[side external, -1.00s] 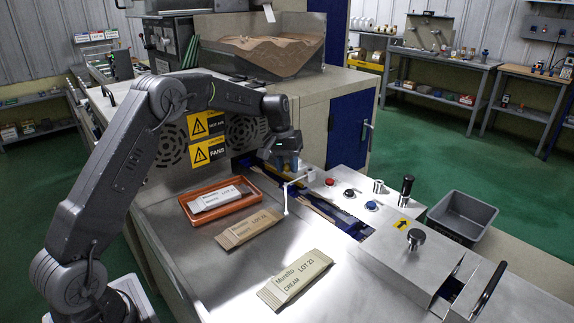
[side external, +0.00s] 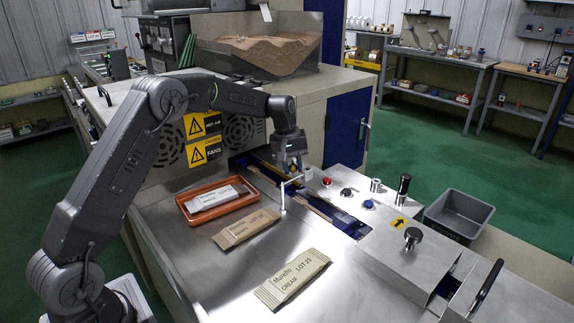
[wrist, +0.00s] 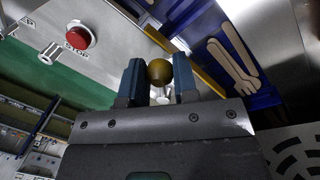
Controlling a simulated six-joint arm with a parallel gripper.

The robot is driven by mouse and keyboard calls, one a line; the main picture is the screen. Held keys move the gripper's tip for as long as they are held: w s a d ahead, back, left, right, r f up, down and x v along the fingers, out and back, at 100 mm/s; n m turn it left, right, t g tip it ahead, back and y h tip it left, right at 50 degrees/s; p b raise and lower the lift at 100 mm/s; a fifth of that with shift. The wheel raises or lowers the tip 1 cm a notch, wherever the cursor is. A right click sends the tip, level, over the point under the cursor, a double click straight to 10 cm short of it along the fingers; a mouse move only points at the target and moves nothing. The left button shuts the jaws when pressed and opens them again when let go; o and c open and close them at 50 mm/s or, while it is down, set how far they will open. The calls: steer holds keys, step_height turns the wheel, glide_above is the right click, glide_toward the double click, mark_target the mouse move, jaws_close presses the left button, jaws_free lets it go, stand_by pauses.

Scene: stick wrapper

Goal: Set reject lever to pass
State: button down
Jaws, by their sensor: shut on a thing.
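My gripper (side external: 290,160) hangs over the conveyor channel behind the steel work surface, in the side view. In the wrist view, its two blue fingertips (wrist: 159,78) are shut on a small olive-brown ball knob (wrist: 159,70). A pale piece shows just behind the knob. I take this knob to be the reject lever's; its shaft is mostly hidden, and its pass or reject marking is not readable. A thin white bent rod (side external: 283,195) stands just below and in front of my gripper in the side view.
A panel on the right carries a red stop button (side external: 327,182), a blue button (side external: 368,204) and a black-handled lever (side external: 403,187). An orange tray (side external: 190,217) holds a wrapped bar. Two wrapped bars lie on the steel top. A grey bin (side external: 459,215) stands at the right.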

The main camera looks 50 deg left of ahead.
steer(key=shift+w+d+n, duration=0.15)
steer(key=shift+w+n, duration=0.05)
steer(key=shift+n, duration=0.2)
steer(key=shift+r, duration=0.1)
steer(key=c, duration=0.9)
jaws_free()
steer(key=r, duration=0.4)
steer(key=s+a+r, duration=0.1)
steer(key=r, duration=0.4)
steer(key=s+r, duration=0.1)
steer(key=r, duration=0.3)
steer(key=shift+a+r, duration=0.15)
steer(key=shift+r, duration=0.15)
